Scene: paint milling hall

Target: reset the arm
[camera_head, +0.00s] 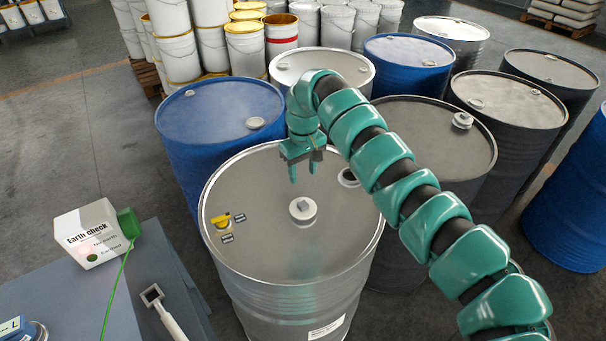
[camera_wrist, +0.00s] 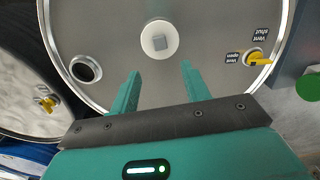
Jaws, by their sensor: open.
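My arm (camera_head: 408,194) is green and black and arches in from the lower right. My gripper (camera_head: 303,174) points down over the lid of a silver drum (camera_head: 262,270). In the wrist view my gripper (camera_wrist: 156,80) is open, with nothing between its two green fingers. The lid shows a central bung (camera_head: 303,209) with a square head, just in front of the fingers in the wrist view. A dark round opening (camera_head: 348,178) lies near the lid's rim. A yellow vent lever (camera_head: 221,221) sits at left beside two small labels; the lever (camera_wrist: 259,58) points toward the rim.
Blue drums (camera_head: 222,112) and dark grey drums (camera_head: 436,135) crowd behind and right. White pails (camera_head: 244,45) are stacked at the back. At lower left a bench (camera_head: 64,303) holds an earth check box (camera_head: 92,236) with a green clamp (camera_head: 128,222) and a square-ended tool (camera_head: 163,308).

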